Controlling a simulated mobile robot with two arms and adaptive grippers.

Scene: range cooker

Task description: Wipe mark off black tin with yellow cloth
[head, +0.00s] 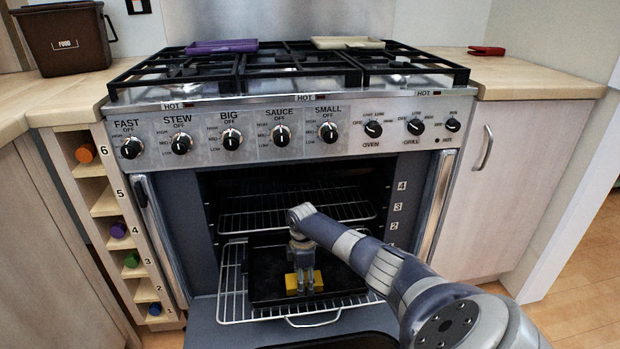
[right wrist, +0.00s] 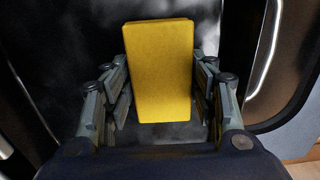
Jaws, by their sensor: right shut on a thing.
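The black tin (head: 262,287) sits on a pulled-out wire oven shelf in front of the open oven. My right gripper (head: 304,284) reaches down into the tin from the right. It is shut on the yellow cloth (head: 291,284), a block-like piece. In the right wrist view the cloth (right wrist: 158,70) stands between the two fingers of my gripper (right wrist: 158,105), over the tin's dark surface (right wrist: 60,50). Greyish smudges show on that surface around the cloth. Whether the cloth touches the tin is hard to tell. My left gripper is not in view.
The wire shelf (head: 232,290) sticks out over the lowered oven door (head: 225,335). Another rack (head: 300,205) is higher inside the oven. Oven side walls and upright handles (head: 160,240) flank the opening. A purple item (head: 222,46) and a cream item (head: 347,43) lie on the hob.

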